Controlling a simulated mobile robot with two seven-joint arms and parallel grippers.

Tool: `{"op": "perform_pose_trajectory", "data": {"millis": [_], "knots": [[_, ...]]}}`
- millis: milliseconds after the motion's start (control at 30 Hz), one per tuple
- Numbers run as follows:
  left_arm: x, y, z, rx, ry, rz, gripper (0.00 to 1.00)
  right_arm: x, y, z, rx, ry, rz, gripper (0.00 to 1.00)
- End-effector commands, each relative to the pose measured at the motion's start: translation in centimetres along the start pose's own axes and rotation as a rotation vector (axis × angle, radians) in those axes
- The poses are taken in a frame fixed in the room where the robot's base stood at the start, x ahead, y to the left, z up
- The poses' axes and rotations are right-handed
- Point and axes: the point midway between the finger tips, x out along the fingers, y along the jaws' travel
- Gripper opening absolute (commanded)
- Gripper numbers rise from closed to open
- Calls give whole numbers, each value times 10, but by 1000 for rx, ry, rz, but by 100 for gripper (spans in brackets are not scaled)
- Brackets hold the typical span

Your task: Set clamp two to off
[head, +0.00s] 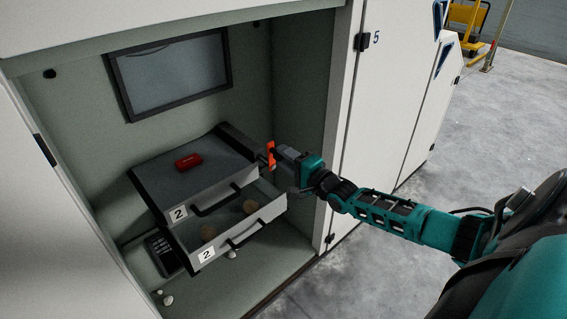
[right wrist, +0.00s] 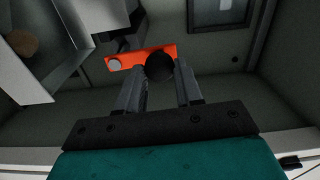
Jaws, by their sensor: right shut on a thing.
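The orange clamp (head: 270,150) sits at the right side of the grey two-drawer unit (head: 205,150), whose drawer fronts bear the label 2. In the right wrist view the clamp is an orange bar (right wrist: 130,60) with a grey round pivot at its left and a black ball knob (right wrist: 159,67) toward its right. My right gripper (head: 278,155) reaches in from the right. In the right wrist view its two fingers (right wrist: 160,76) stand on either side of the knob, shut on it. My left gripper is not in view.
A red block (head: 188,162) lies on top of the unit. The lower drawer (head: 235,241) is pulled out and holds brownish round things. A dark keypad-like device (head: 163,254) lies on the cabinet floor at left. Cabinet walls (head: 300,85) close around my right gripper.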

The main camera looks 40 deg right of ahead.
Motion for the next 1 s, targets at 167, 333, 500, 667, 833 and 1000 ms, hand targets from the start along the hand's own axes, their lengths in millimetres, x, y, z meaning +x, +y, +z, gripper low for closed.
{"op": "perform_pose_trajectory", "data": {"millis": [167, 333, 500, 667, 833, 1000], "knots": [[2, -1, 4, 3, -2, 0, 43, 0, 1, -3, 48, 1, 0, 0], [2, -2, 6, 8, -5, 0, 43, 0, 0, -4, 65, 0, 0, 0], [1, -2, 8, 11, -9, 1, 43, 0, 0, -5, 69, 1, 0, 0], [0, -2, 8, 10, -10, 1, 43, 0, 0, -5, 69, 1, 0, 0], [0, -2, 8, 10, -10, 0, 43, 0, 0, -5, 68, 1, 0, 49], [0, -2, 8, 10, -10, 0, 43, 0, 0, -4, 66, 1, 0, 60]]}}
